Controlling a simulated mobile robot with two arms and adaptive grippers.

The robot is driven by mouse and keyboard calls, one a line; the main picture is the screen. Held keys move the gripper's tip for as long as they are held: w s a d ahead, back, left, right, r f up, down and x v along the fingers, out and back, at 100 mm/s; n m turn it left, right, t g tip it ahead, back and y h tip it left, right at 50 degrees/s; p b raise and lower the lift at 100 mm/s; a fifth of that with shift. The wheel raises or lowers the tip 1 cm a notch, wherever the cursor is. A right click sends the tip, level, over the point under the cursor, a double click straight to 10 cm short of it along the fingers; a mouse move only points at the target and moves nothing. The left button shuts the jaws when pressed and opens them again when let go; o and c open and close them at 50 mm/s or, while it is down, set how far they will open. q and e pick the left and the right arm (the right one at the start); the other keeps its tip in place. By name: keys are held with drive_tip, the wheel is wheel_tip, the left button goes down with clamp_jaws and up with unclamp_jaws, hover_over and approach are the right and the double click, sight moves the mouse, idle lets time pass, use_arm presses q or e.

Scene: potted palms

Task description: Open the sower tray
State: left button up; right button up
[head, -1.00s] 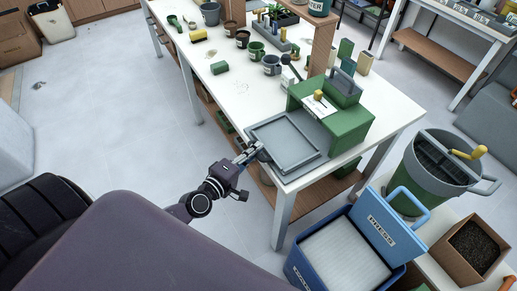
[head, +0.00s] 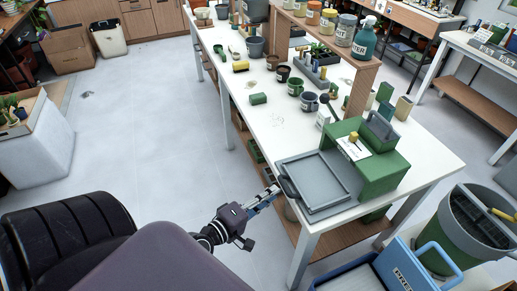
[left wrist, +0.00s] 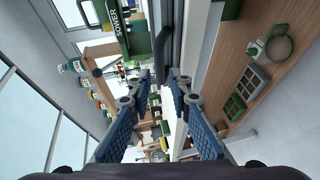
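The sower (head: 375,175) is a green box on the near end of the white table. Its flat grey tray (head: 318,208) extends out of its left side, with a dark curved handle (head: 288,188) on the outer edge. My left gripper (head: 277,190) is just left of this handle, at the table edge. In the left wrist view, its blue-padded fingers (left wrist: 165,82) are apart, with nothing held between them. The dark handle (left wrist: 161,55) shows just beyond the fingertips, and SOWER lettering shows on the green body (left wrist: 130,25). My right gripper is not in view.
Pots and cups (head: 308,101) stand farther back on the table, below a raised wooden shelf (head: 345,60). The floor (head: 160,130) left of the table is clear.

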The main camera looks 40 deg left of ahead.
use_arm(q)
drive_tip(key=shift+v, duration=2.55)
drive_tip(key=s+a+f+m+g+y, duration=0.1)
drive_tip(key=s+f+m+g, duration=0.2)
drive_tip(key=f, duration=0.7)
drive_tip(key=s+f+m+g, duration=0.2)
drive_tip(key=s+f+m, duration=0.2)
drive_tip(key=f, duration=0.7)
drive_tip(key=s+a+f+m+g+y, duration=0.1)
drive_tip(key=s+f+m+g, duration=0.2)
drive_tip(key=f, duration=0.7)
drive_tip(key=s+d+f+m+g, duration=0.3)
drive_tip(key=s+f, duration=0.4)
drive_tip(key=s, duration=0.4)
drive_tip(key=s+d+f+m+g, duration=0.3)
drive_tip(key=s+f, duration=0.5)
drive_tip(key=s, duration=0.3)
drive_tip(key=shift+d+f+m+g, duration=0.15)
drive_tip(key=shift+d+m+g, duration=0.25)
drive_tip(key=shift+d+m, duration=0.6)
